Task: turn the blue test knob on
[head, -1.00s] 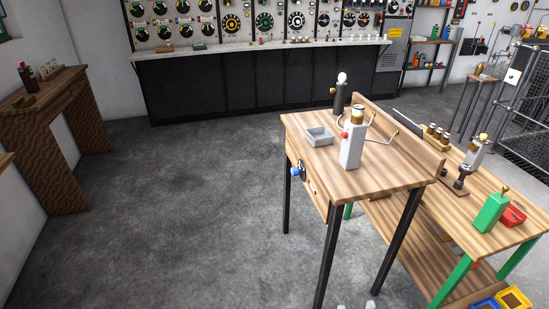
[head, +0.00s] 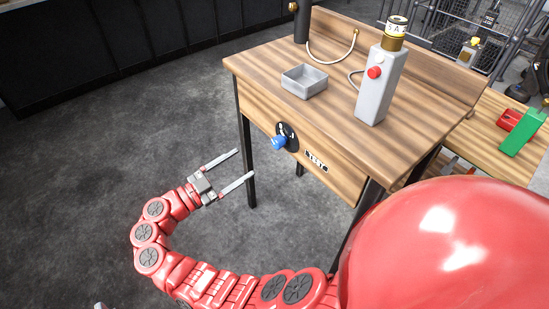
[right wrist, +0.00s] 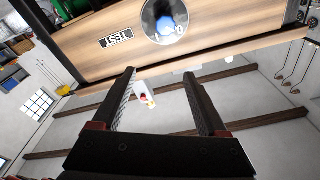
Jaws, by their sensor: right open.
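The blue test knob (head: 279,142) sits on a round black dial (head: 290,135) on the front of a small wooden table. A TEST label (head: 316,161) is beside it. My right gripper (head: 245,162) is open and empty, left of the knob and apart from it. In the right wrist view, which is turned over, the blue knob (right wrist: 166,23) shows on its dial above the gap between the open fingers (right wrist: 160,74). The knob's exact setting is too small to read. My left gripper does not clearly show.
On the wooden table (head: 300,58) stand a grey tray (head: 304,81) and a grey block with a red button (head: 380,88). A dark table leg (head: 245,150) is close behind my right fingers. A green block (head: 524,133) is on the right bench. Floor at left is clear.

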